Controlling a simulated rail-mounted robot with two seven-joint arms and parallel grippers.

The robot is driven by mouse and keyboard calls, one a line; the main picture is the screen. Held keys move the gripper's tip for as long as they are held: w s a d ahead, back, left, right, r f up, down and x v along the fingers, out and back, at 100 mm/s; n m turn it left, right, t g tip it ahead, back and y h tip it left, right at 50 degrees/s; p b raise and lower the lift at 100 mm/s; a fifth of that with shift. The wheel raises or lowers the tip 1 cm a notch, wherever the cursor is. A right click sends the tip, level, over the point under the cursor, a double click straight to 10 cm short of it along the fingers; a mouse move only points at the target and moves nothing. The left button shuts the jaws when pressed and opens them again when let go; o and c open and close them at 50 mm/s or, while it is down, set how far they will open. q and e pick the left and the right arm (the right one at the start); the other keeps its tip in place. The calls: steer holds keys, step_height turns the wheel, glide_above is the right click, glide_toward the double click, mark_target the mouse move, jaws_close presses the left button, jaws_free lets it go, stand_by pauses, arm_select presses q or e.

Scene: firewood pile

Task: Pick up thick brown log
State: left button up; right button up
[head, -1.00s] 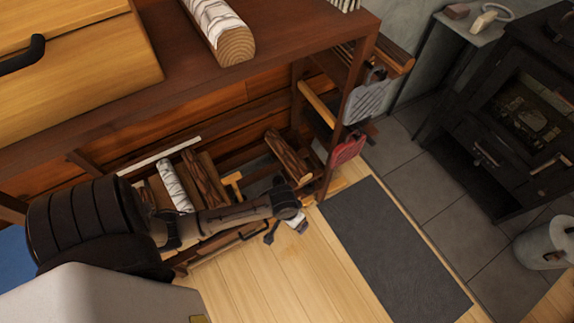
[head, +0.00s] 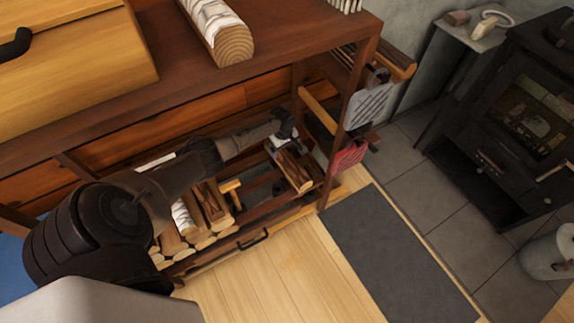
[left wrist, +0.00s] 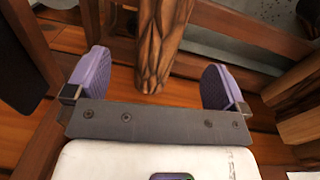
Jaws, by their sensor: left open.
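The thick brown log (head: 293,171) has dark bark and a pale cut end. It lies slanted at the right end of the lower rack, apart from the other logs. My left gripper (head: 284,124) is just above and behind its far end, open. In the left wrist view, the log (left wrist: 160,30) comes in from the top between the two purple finger pads of my left gripper (left wrist: 156,68). A gap shows on both sides, so the fingers do not grip it. My right gripper is not in view.
Several logs (head: 208,205) lie stacked on the rack's left. A white-barked log (head: 220,32) lies on the shelf above. A red tool (head: 349,155) and a grey one (head: 368,107) hang at the right post. The dark mat (head: 397,255) is clear.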

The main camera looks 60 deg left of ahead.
mark_target(286, 157)
arm_select(q)
steer(key=shift+w+d+f+b, duration=0.1)
steer(key=shift+f+b, duration=0.65)
steer(key=shift+f, duration=0.65)
steer(key=shift+w+f+b, duration=0.1)
steer(key=shift+f+b, duration=0.65)
steer(key=shift+f, duration=0.6)
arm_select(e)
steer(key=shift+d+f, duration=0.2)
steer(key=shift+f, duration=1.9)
arm_select(q)
steer(key=f+b, duration=0.5)
steer(key=shift+d, duration=0.3)
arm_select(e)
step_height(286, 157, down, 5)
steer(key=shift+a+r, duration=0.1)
arm_select(q)
steer(key=shift+c, duration=0.6)
steer(key=c, duration=1.2)
